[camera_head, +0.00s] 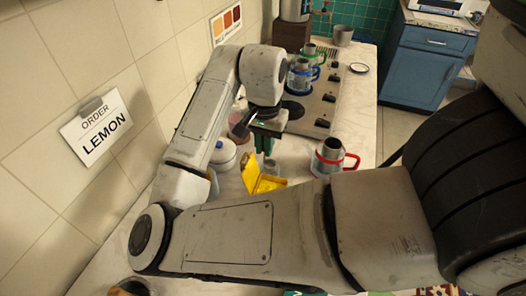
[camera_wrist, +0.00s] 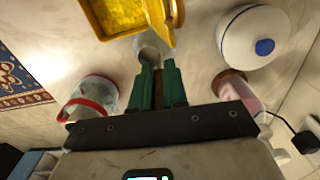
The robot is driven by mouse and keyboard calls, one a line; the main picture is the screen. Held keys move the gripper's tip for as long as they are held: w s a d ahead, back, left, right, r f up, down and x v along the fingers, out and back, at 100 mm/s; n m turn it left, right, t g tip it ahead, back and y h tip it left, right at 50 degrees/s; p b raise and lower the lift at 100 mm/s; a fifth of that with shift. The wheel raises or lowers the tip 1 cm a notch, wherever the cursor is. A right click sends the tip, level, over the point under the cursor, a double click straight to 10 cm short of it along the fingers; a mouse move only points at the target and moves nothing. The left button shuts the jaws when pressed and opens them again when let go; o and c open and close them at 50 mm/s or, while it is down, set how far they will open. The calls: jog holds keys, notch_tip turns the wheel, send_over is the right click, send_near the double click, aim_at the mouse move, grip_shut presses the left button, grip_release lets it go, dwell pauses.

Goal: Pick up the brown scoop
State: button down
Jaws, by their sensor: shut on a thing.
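My gripper (camera_head: 265,145) points down over the counter, its green fingers shut close together. In the wrist view the fingers (camera_wrist: 160,78) end at a small grey cup-shaped piece (camera_wrist: 148,44), seemingly the bowl of the scoop. It also shows just below the fingers in the head view (camera_head: 270,165).
A white lidded pot (camera_head: 222,156) and a pinkish jar with a brown rim (camera_wrist: 236,86) stand near the gripper. A red-handled glass cup (camera_head: 331,157) stands to the right. Cups stand on the grey drip tray (camera_head: 318,100) behind. Bare counter lies between.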

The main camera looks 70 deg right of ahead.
jog(key=s+a+r+p, duration=0.1)
jog(key=s+r, duration=0.8)
jog(key=s, duration=0.4)
jog(key=shift+s+a+r+p, duration=0.2)
jog(key=shift+s+a+p, duration=0.05)
jog(key=shift+a+p, duration=0.15)
dwell(0.4)
